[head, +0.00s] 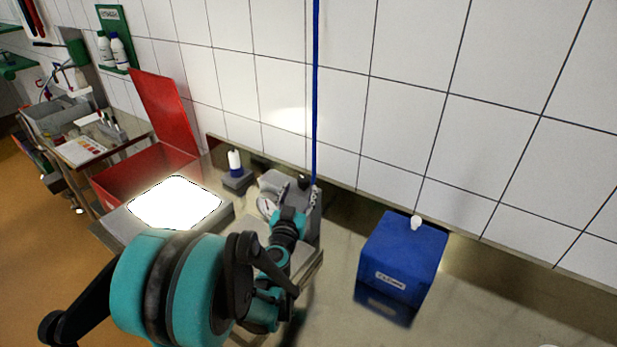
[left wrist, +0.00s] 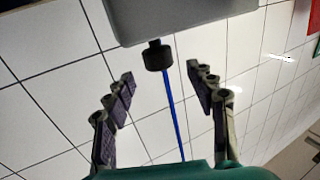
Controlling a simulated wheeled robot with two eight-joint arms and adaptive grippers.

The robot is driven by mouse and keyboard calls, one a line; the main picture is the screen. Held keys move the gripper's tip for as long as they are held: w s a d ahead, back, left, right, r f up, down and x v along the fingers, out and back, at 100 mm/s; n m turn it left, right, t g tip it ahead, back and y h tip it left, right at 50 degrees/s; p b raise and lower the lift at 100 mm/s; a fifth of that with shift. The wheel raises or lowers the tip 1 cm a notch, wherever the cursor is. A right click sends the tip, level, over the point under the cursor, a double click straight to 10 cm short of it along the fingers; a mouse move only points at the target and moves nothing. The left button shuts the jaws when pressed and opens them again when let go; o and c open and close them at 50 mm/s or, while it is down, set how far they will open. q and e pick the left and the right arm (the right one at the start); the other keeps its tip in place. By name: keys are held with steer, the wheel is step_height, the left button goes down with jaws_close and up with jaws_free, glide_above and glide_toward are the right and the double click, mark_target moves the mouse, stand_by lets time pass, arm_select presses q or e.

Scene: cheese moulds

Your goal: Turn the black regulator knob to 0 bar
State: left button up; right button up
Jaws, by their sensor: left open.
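The black regulator knob (head: 303,182) sits on the grey regulator box (head: 312,222) near the wall. In the left wrist view the knob (left wrist: 158,56) sticks out of the grey box (left wrist: 180,15) and lies roughly between the finger lines, just beyond the fingertips. My left gripper (head: 294,195) is at the regulator in the head view and hides part of it. In the left wrist view its two fingers (left wrist: 165,82) are spread wide with nothing between them. A round gauge (head: 266,205) faces left on the box; its reading is too small to tell. My right gripper is not in view.
A blue box (head: 402,255) with a white knob stands to the right on the steel table (head: 345,285). A blue hose (head: 315,95) runs up the wall by the regulator. A bright lit panel (head: 175,202), a red open box (head: 170,105) and a small bottle (head: 235,162) stand left.

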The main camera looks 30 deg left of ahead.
mark_target(302, 183)
arm_select(q)
steer(key=b+x, duration=0.1)
steer(key=x, duration=0.5)
steer(key=shift+w, duration=0.1)
steer(key=c, duration=1.2)
